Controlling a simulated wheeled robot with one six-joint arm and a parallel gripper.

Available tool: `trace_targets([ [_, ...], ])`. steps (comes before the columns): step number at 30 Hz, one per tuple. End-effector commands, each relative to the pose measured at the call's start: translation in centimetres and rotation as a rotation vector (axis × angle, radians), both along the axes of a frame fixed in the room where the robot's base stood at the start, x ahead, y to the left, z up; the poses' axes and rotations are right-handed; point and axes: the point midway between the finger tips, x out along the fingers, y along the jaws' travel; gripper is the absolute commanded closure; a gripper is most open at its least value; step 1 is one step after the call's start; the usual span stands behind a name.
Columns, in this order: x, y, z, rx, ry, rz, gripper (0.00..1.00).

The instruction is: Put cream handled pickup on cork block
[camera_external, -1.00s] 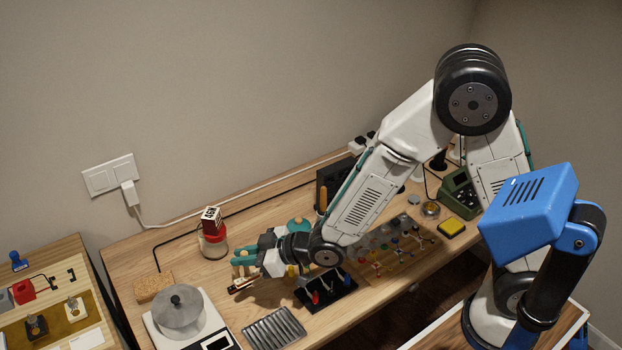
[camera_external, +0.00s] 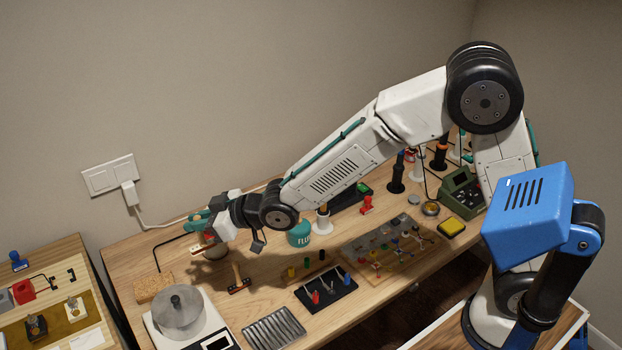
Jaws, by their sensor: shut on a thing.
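My gripper (camera_external: 202,237) is at the left end of the outstretched arm, above the back left of the bench. It is shut on a small piece that I take to be the cream handled pickup (camera_external: 204,247); the teal fingers hide most of it. The cork block (camera_external: 153,288) lies flat on the bench at the left edge, below and left of my gripper. Its top looks bare. The held piece is apart from the cork block.
A dark bar with a tan upright handle (camera_external: 238,281) stands right of my gripper. A teal flux tin (camera_external: 299,234) stands farther right.

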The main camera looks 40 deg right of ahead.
Motion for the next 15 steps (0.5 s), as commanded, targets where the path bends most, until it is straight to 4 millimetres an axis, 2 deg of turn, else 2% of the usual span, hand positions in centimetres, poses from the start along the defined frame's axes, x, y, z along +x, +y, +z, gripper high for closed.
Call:
trace_targets([
  [9, 7.6, 8.4, -0.3, 0.0, 0.0, 0.001, 1.0],
  [15, 10.6, 12.1, -0.6, 0.001, 0.001, 0.001, 1.0],
])
